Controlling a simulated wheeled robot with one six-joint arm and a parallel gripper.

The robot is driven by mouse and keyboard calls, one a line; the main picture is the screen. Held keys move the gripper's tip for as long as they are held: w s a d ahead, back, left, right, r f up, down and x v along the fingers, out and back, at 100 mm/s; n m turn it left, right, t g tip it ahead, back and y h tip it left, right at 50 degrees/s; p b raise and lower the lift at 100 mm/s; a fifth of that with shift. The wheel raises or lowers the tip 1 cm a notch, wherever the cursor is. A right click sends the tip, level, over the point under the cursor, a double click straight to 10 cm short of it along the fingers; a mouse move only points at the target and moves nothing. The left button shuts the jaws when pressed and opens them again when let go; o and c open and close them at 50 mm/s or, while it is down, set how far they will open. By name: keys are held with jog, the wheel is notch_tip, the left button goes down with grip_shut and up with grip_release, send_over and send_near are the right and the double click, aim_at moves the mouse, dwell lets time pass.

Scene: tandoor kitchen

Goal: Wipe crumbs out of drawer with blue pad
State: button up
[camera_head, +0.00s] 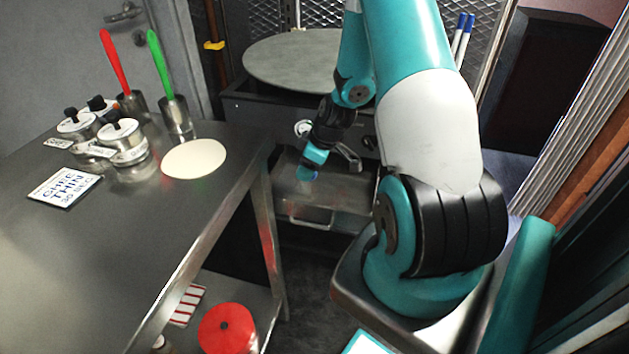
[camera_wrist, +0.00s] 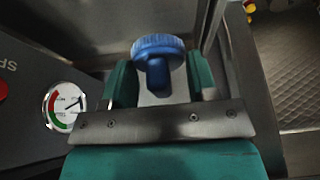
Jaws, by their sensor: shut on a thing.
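The steel drawer (camera_head: 345,195) stands open under the dark unit in the head view, its front handle toward me. My gripper (camera_head: 315,158) points down into the drawer's left part. The blue pad (camera_head: 305,174) is at its tip, low over the drawer floor; I cannot tell if it touches. In the wrist view the round blue pad (camera_wrist: 157,45) and its short stem sit between the teal fingers of my gripper (camera_wrist: 158,80), which is shut on it. I cannot make out any crumbs in either view.
A steel table (camera_head: 110,235) is close left of the drawer, with tins, two cups of utensils and a white disc (camera_head: 194,158). A round grey top (camera_head: 295,60) is above the drawer. A dial gauge (camera_wrist: 63,108) on the unit's face is near my gripper.

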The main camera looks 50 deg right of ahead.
jog(key=r+p, duration=0.1)
jog(key=p, duration=0.2)
jog(key=shift+r+p, duration=0.1)
jog(key=shift+p, duration=1.05)
jog(key=shift+s+p, duration=0.1)
jog(key=shift+p, duration=0.4)
